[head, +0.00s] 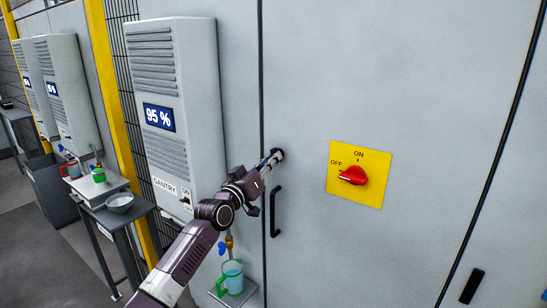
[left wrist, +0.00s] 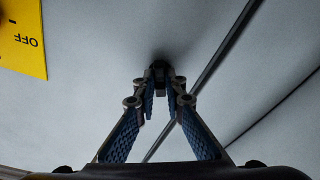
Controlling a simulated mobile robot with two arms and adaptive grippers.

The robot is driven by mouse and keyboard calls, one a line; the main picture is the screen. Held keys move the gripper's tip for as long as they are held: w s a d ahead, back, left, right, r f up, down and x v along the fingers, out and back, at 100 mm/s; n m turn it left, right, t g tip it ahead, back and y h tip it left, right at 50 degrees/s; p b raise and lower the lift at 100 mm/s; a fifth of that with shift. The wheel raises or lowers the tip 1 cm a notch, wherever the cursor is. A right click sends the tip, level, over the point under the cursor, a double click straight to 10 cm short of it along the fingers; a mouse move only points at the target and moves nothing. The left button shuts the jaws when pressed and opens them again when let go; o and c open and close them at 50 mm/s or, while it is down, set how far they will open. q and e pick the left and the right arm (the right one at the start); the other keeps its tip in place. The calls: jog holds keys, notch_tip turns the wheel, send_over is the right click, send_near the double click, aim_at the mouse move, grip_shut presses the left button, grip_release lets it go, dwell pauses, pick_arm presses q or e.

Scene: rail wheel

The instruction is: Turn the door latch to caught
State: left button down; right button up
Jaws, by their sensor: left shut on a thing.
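The door latch (head: 279,154) is a small dark knob on the grey cabinet door, just right of the vertical door seam and above the black handle. My left gripper (head: 271,160) reaches it from the lower left and is shut on it. In the left wrist view the latch (left wrist: 158,67) sticks out of the door between the fingertips of the left gripper (left wrist: 160,88), which hide part of it. Which way the latch is turned cannot be told. My right gripper is not in view.
A black door handle (head: 274,212) sits just below the latch. A yellow plate (head: 375,185) with a red switch (head: 353,175) is to the right. A grey unit (head: 185,75) reading 95 % juts out at left. A green-handled cup (head: 232,272) stands below on a small shelf.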

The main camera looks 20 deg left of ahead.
pick_arm(q)
jog(key=n+p, duration=0.4)
jog(key=shift+r+n+y, duration=0.1)
jog(key=shift+n+y, duration=0.3)
dwell(0.4)
jog(key=n+p, duration=0.3)
jog(key=n, duration=0.1)
jog(key=shift+d+n+g+y, duration=0.1)
jog(key=shift+n+g+y, duration=0.2)
jog(key=shift+n+y, duration=0.1)
